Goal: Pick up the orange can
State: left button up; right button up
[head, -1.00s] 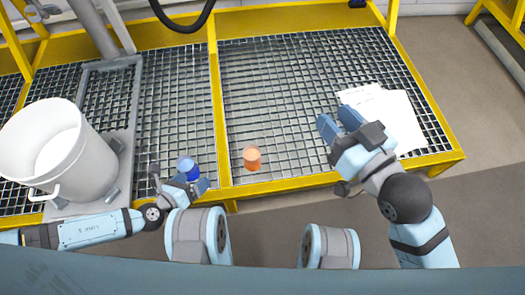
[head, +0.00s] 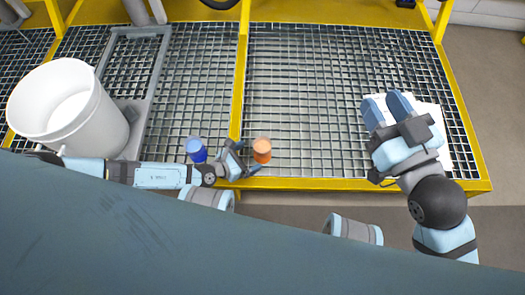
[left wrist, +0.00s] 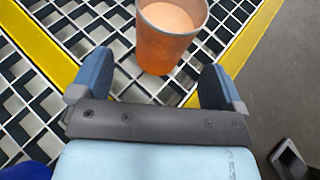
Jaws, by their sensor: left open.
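The orange can (head: 262,150) stands upright on the metal grating, just inside the yellow front edge. My left gripper (head: 241,158) is open just left of the can, its fingers pointing towards it. In the left wrist view the orange can (left wrist: 170,38) is straight ahead, in line with the gap between the spread fingers (left wrist: 158,82) and slightly beyond their tips; nothing is gripped. My right gripper (head: 387,104) is over the white papers at the right, its fingers apart and empty.
A blue can (head: 196,150) stands close behind my left gripper, beside the forearm. A white bucket (head: 108,115) stands further left. Yellow rails (head: 241,75) border and divide the grating. White papers (head: 432,115) lie at the right. The middle grating is clear.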

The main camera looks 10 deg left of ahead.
aim_at(255, 154)
pick_arm(q)
jog(key=b+x, duration=0.2)
jog(key=x, duration=0.3)
jog(key=shift+d+f, duration=0.15)
jog(key=shift+c, duration=0.2)
jog(key=c, duration=1.1)
pick_arm(e)
jog(key=shift+w+d+r+n+t+y, duration=0.1)
jog(key=shift+w+d+n+t+y, duration=0.25)
jog(key=shift+n, duration=0.45)
